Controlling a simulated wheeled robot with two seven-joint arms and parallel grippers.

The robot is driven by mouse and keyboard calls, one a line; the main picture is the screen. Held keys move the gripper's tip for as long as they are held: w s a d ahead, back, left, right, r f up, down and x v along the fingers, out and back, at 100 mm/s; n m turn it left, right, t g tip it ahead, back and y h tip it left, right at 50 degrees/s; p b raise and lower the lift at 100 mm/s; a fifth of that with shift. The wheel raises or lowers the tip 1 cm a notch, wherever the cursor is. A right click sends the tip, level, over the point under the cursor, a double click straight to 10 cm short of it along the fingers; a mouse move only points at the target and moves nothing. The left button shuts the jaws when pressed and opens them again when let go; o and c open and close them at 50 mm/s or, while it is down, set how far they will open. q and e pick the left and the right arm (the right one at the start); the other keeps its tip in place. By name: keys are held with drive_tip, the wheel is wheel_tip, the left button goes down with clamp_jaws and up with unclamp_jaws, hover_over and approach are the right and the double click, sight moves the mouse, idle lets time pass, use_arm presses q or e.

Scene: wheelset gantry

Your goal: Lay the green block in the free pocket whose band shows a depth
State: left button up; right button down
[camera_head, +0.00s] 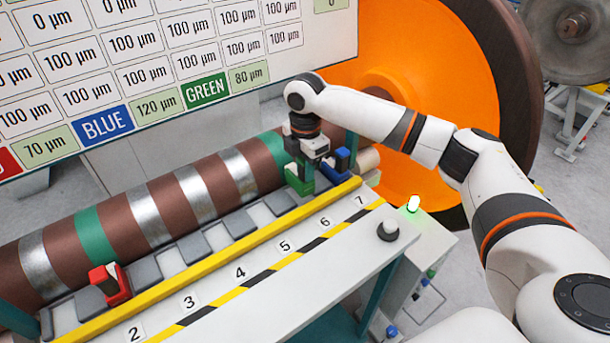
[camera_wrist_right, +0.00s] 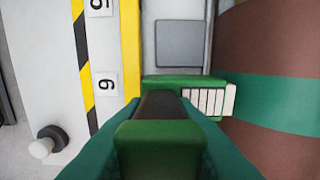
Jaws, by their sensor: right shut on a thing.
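A teal band (camera_head: 268,152) lies beside the held block. My left gripper is not in view.
A red block (camera_head: 110,286) sits near label 2, and a blue block (camera_head: 339,160) stands just right of the green one. A yellow rail (camera_head: 215,262) edges the row. The board (camera_head: 170,70) shows µm values, with 80 µm right of GREEN. Several middle pockets look empty.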

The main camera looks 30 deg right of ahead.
wheel_tip(320, 180, down, 2)
drive_tip(key=shift+f+p, duration=0.15)
drive_tip(key=shift+p, duration=0.2)
drive_tip(key=shift+f, duration=0.55)
drive_tip(key=c, duration=1.2)
unclamp_jaws()
drive_tip(key=shift+f, duration=0.1)
